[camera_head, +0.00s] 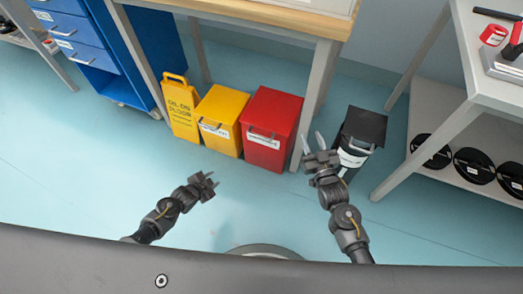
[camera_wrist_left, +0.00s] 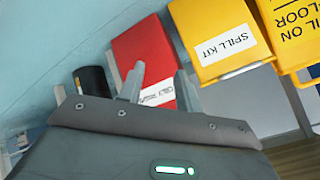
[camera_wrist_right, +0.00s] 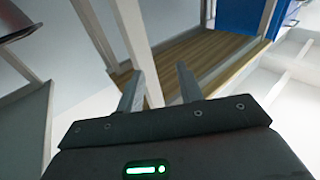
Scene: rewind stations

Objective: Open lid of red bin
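The red bin (camera_head: 272,130) stands on the floor beneath the workbench, its lid down, with a handle and white label on its front. In the left wrist view the red bin (camera_wrist_left: 148,58) is partly hidden by the fingers. My left gripper (camera_head: 208,184) is open and empty, in front of and apart from the bins; its spread fingers show in the left wrist view (camera_wrist_left: 158,88). My right gripper (camera_head: 316,145) is open and empty, to the right of the red bin, near the table leg and black bin. The right wrist view (camera_wrist_right: 160,88) shows its fingers apart.
A yellow spill kit bin (camera_head: 222,122) stands close left of the red bin, with a yellow floor sign (camera_head: 180,108) beyond it. A black bin (camera_head: 362,135) stands to the right. A table leg (camera_head: 318,95) rises beside the red bin. The floor in front is clear.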

